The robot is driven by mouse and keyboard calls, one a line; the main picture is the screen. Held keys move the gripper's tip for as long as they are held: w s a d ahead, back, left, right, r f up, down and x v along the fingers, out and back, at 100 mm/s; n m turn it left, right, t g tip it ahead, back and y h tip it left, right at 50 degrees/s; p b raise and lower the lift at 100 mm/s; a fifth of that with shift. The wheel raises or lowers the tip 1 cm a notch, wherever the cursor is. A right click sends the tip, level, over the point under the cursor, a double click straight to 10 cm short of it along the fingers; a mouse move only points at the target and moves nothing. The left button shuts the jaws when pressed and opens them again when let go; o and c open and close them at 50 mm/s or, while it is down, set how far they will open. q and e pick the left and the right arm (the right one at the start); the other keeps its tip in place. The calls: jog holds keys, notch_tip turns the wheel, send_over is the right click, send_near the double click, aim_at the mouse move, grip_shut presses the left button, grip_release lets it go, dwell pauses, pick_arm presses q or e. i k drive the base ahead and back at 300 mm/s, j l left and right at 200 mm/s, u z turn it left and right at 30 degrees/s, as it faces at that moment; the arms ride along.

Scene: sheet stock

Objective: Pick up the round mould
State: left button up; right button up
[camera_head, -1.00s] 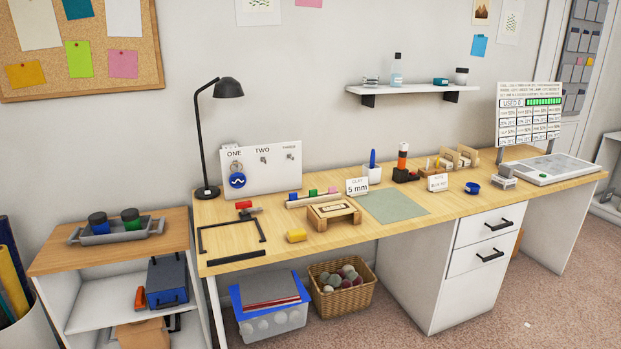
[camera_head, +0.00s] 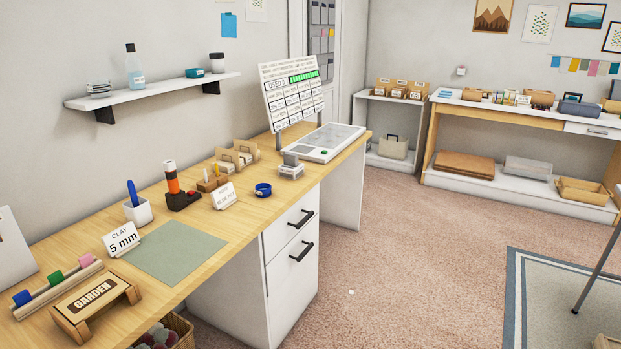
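No thing in view is clearly marked as the round mould. A small round blue ring-like piece (camera_head: 263,190) lies on the wooden desk (camera_head: 222,236), near its front edge and left of a small grey device. I cannot tell whether it is the mould. Neither of my grippers is in view.
On the desk are a green mat (camera_head: 176,252), a "CLAY 5 mm" card (camera_head: 122,239), a wooden "GARDEN" block (camera_head: 95,304), an orange-black tool (camera_head: 176,188) and a flat grey-white panel (camera_head: 327,142). Carpet (camera_head: 390,260) lies open to the right. A shelf unit (camera_head: 520,178) stands beyond.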

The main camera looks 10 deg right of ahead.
aim_at(263, 190)
jog(key=i+l+z, duration=0.1)
jog(key=i+z, duration=0.65)
jog(key=i+l+u, duration=0.2)
jog(key=i, duration=0.25)
jog(key=i+l+u, duration=0.25)
jog(key=i, duration=0.2)
jog(key=i+l+u, duration=0.3)
jog(key=u, duration=0.15)
jog(key=i+l+u, duration=0.6)
jog(key=l+u, duration=0.25)
jog(key=l, duration=0.15)
jog(key=i+l+u, duration=0.1)
jog(key=l, duration=0.2)
jog(key=l+u, duration=0.15)
jog(key=l, duration=0.15)
jog(key=i, duration=0.05)
